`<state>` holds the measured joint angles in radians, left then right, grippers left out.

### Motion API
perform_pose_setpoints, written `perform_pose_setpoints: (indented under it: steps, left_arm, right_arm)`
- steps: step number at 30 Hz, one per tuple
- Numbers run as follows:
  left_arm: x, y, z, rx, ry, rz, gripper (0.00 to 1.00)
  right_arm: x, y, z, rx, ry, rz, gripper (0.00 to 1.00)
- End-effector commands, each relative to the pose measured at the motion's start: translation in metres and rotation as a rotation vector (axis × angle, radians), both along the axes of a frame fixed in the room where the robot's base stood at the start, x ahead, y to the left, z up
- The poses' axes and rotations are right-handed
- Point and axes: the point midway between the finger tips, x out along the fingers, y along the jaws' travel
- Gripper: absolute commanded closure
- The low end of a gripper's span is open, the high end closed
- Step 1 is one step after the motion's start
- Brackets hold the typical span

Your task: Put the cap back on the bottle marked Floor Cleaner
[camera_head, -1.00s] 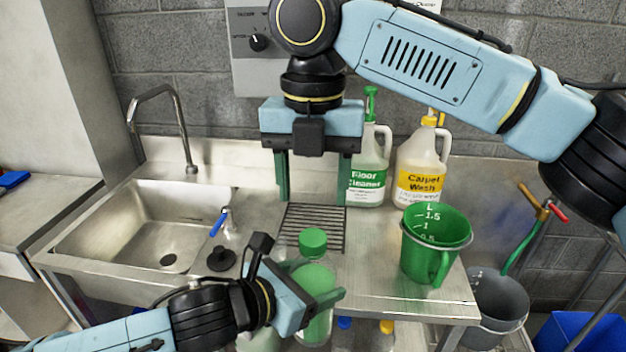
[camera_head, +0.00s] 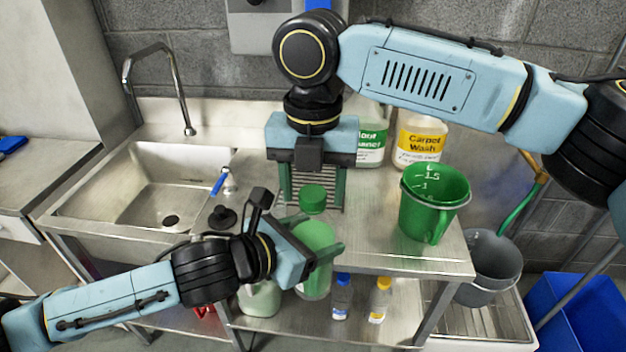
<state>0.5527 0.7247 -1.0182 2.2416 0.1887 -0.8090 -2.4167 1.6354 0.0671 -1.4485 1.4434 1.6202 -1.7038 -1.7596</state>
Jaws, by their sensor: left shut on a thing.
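My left gripper (camera_head: 318,252) is shut on a translucent green bottle (camera_head: 317,236) at the counter's front edge. The bottle looks upright; no label on it can be read. A round green cap (camera_head: 313,197) shows just above the bottle's top; I cannot tell whether it sits on the neck. My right gripper (camera_head: 312,202) points down above it, fingers wide apart on either side of the cap in the picture, with nothing between them that it grips. A white jug with a green Floor Cleaner label (camera_head: 371,143) stands at the back, partly hidden by my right arm.
A Carpet Wash jug (camera_head: 420,141) and a green measuring bucket (camera_head: 432,207) stand on the right. The sink (camera_head: 150,185) is left, with a black plug (camera_head: 222,218) beside it. Blue-capped (camera_head: 341,298) and yellow-capped (camera_head: 379,302) bottles stand on the lower shelf.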

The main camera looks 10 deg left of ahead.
Motion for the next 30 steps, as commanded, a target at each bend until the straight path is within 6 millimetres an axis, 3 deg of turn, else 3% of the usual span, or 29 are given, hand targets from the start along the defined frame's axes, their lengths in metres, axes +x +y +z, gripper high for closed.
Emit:
perform_pose_setpoints:
  steps: [2, 10, 17, 30]
  left_arm:
    - [0.0004, -0.0005, 0.0025, -0.003, -0.006, -0.002, 0.97]
    - [0.0005, -0.0004, 0.0025, -0.003, -0.005, 0.000, 0.97]
    - [0.0005, -0.0003, 0.0024, -0.003, -0.005, 0.000, 0.97]
    - [0.0006, -0.0001, 0.0023, -0.003, -0.005, 0.000, 0.97]
  right_arm:
    - [0.0000, 0.0000, 0.0002, 0.000, 0.000, 0.000, 0.54]
    - [0.0001, -0.0001, 0.0003, 0.000, 0.000, 0.000, 0.89]
    - [-0.0001, 0.0000, -0.0005, 0.000, 0.001, -0.108, 0.90]
    - [-0.0009, -0.0001, -0.0010, -0.002, 0.003, -0.922, 0.90]
